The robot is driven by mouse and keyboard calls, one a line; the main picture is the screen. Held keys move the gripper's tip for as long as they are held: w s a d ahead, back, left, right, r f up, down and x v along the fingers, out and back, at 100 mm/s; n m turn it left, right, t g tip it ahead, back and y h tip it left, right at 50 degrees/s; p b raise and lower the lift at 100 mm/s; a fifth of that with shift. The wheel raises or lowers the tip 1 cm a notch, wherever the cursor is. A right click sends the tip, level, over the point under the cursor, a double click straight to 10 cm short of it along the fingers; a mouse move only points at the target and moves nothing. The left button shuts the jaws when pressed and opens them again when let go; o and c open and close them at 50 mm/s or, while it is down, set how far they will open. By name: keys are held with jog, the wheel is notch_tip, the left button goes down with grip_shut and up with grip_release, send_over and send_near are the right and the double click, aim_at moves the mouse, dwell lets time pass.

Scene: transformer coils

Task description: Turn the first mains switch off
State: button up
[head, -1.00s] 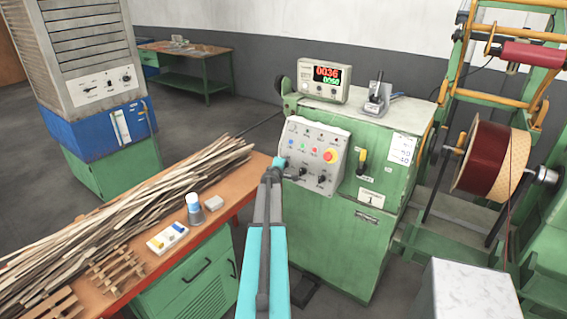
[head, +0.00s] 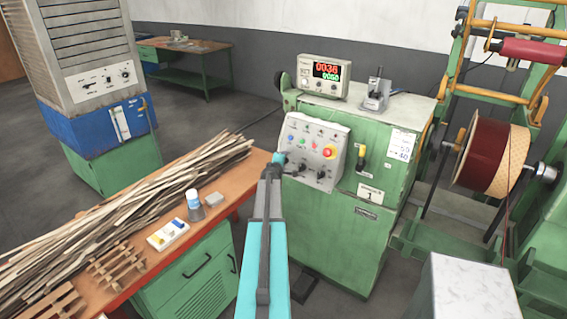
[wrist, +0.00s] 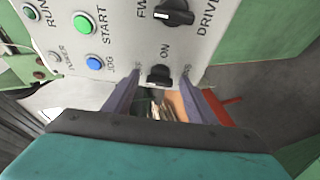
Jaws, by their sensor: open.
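The grey control panel (head: 308,148) sits on the sloped front of the green machine marked 1 (head: 345,215). In the wrist view a small black rotary knob (wrist: 159,75) with the word ON beside it is on the panel's edge region. My gripper (wrist: 160,88) is open, with one finger on each side of this knob; whether they touch it is not clear. In the head view my gripper (head: 278,160) is at the panel's lower left and hides that knob. A yellow-and-black lever (head: 361,158) is on the machine front, right of the panel.
The wrist view also shows a larger black selector (wrist: 174,14), a green START button (wrist: 84,23) and a blue JOG button (wrist: 95,63). An orange bench (head: 225,205) with wooden strips (head: 130,205) stands left of my arm. A coil winder (head: 490,155) stands at right.

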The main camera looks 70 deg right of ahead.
jog(key=shift+a, duration=0.1)
jog(key=b+v, duration=0.4)
jog(key=v, duration=0.9)
jog(key=shift+a, duration=0.3)
dwell(0.3)
jog(key=shift+r, duration=0.1)
dwell(0.4)
